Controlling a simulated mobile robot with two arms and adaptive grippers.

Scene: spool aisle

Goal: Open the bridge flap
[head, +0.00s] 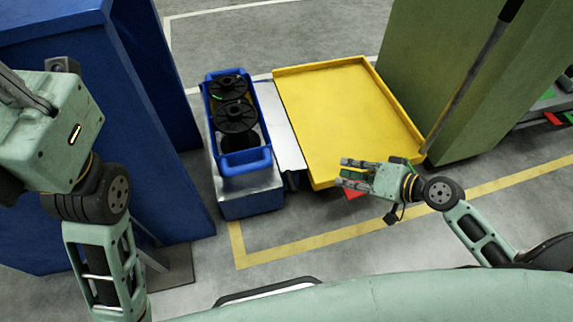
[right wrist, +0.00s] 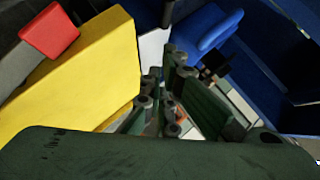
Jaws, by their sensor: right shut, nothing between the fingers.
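The bridge flap looks to be the yellow panel (head: 345,115) with raised rims, lying about level between the silver plate and the green cabinet. A red tab (head: 355,193) shows under its near edge; it also shows in the right wrist view (right wrist: 48,32), beside the yellow panel (right wrist: 85,70). My right gripper (head: 343,172) is shut and empty at the flap's near edge, close to the red tab. I cannot tell if it touches the flap. My left arm is at the left edge; its gripper is not in view.
A blue crate (head: 240,160) with black spools (head: 235,116) stands left of the flap, next to a silver plate (head: 282,130). A blue cabinet (head: 150,200) is at left, a green cabinet (head: 440,70) at right. A grey pole (head: 468,82) slants near the flap's right corner.

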